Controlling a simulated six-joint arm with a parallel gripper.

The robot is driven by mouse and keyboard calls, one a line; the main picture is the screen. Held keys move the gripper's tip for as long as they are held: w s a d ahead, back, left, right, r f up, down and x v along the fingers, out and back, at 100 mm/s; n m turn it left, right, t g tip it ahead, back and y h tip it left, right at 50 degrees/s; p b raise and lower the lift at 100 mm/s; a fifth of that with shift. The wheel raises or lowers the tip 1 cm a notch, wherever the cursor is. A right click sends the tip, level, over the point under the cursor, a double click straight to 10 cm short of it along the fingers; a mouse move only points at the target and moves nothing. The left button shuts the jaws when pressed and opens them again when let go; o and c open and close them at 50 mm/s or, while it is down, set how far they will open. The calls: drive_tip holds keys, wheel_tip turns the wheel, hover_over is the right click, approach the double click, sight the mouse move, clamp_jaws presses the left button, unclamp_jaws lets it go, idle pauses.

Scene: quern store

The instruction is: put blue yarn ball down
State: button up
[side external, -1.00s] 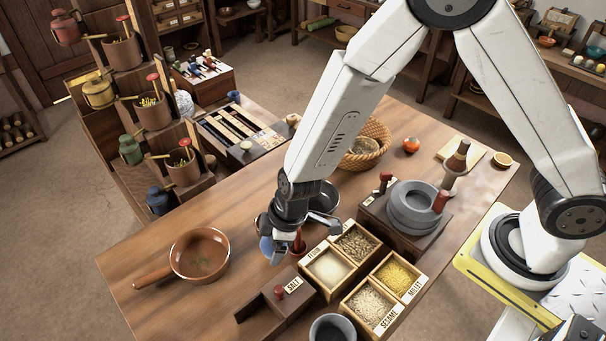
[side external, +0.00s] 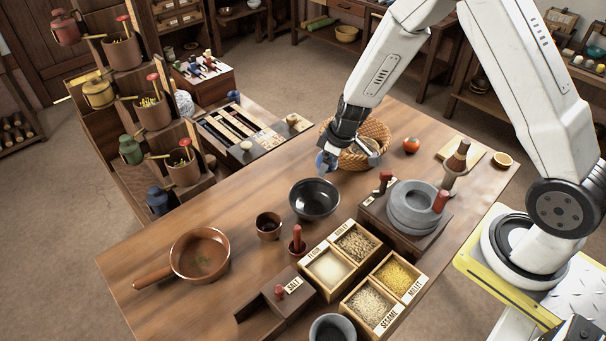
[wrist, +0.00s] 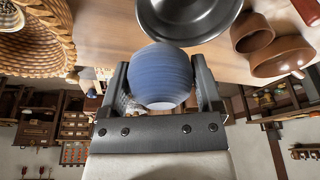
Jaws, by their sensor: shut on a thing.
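The blue yarn ball (wrist: 160,76) sits between the two fingers of my gripper (wrist: 162,88) in the wrist view, and the fingers are shut on it. In the side external view my gripper (side external: 331,156) is above the table, at the left edge of the wicker basket (side external: 360,158) and behind the black bowl. There the ball (side external: 323,161) shows as a small blue patch, partly hidden by the fingers. The ball appears to be held up off the table. The basket also shows at upper left in the wrist view (wrist: 42,38); something pale lies in it.
A black bowl (side external: 314,199) stands in front of my gripper. A small brown cup (side external: 268,226), a brown pan (side external: 200,256), grain boxes (side external: 357,268) and a grey quern (side external: 411,207) stand on the table (side external: 240,190). The table left of the bowl is clear.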

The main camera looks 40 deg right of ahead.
drive_tip(key=shift+d+m, duration=0.3)
drive_tip(key=shift+d, duration=1)
drive_tip(key=shift+w, duration=0.1)
drive_tip(key=w+f, duration=0.4)
drive_tip(key=w, duration=0.4)
hover_over(299, 170)
drive_tip(key=s, duration=0.1)
drive_tip(key=shift+f, duration=2.75)
drive_tip(key=shift+w+d+f, duration=0.1)
drive_tip(key=shift+f, duration=1.65)
